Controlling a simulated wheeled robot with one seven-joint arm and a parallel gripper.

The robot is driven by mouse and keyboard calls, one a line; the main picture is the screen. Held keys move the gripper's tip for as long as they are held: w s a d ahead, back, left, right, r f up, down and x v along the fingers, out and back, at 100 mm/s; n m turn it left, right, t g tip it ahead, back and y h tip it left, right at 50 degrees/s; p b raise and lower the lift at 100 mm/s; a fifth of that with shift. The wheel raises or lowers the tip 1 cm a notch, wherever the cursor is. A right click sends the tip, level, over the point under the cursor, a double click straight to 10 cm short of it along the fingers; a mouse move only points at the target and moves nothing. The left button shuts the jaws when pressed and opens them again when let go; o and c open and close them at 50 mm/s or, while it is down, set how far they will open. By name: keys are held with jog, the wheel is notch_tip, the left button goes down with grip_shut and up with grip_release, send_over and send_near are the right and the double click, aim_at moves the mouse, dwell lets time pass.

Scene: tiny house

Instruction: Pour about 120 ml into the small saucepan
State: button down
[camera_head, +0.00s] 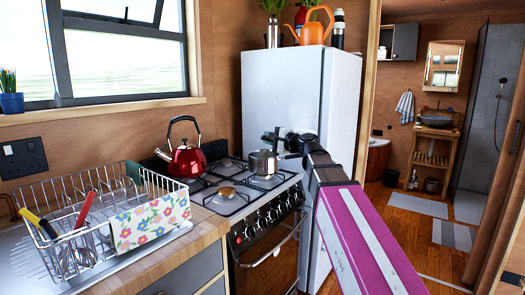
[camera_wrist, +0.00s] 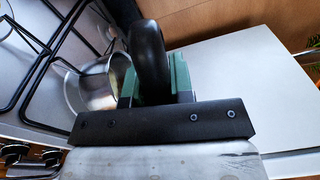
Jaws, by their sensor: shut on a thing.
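The small steel saucepan (camera_head: 263,163) stands on the right side of the hob, and part of its bowl shows in the wrist view (camera_wrist: 97,90). My gripper (camera_head: 277,138) is just right of and above it. In the wrist view its green fingers are closed around a rounded black handle (camera_wrist: 149,60). A red kettle (camera_head: 187,160) with a black arched handle stands on the left rear of the hob, apart from my gripper.
The gas hob (camera_head: 225,208) has raised black grates. A white fridge (camera_head: 280,90) stands close behind and right of my gripper. A wire dish rack (camera_head: 58,190) with a floral cloth (camera_head: 150,222) is on the left. An orange watering can (camera_head: 313,30) is on the fridge.

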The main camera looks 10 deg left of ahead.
jog(key=a+f+n+g+h, duration=0.2)
jog(key=a+f+g+h, duration=0.1)
jog(key=a+f+h, duration=0.2)
jog(key=shift+w+a+f+h, duration=0.15)
jog(key=shift+w+h, duration=0.25)
jog(key=shift+w, duration=0.05)
dwell(0.5)
jog(key=shift+a, duration=0.15)
jog(key=shift+f+n+h, duration=0.3)
jog(key=shift+h, duration=0.1)
jog(key=shift+f, duration=0.15)
jog(key=shift+p, duration=0.3)
jog(key=shift+a+f+h, duration=0.2)
jog(key=shift+a+h, duration=0.1)
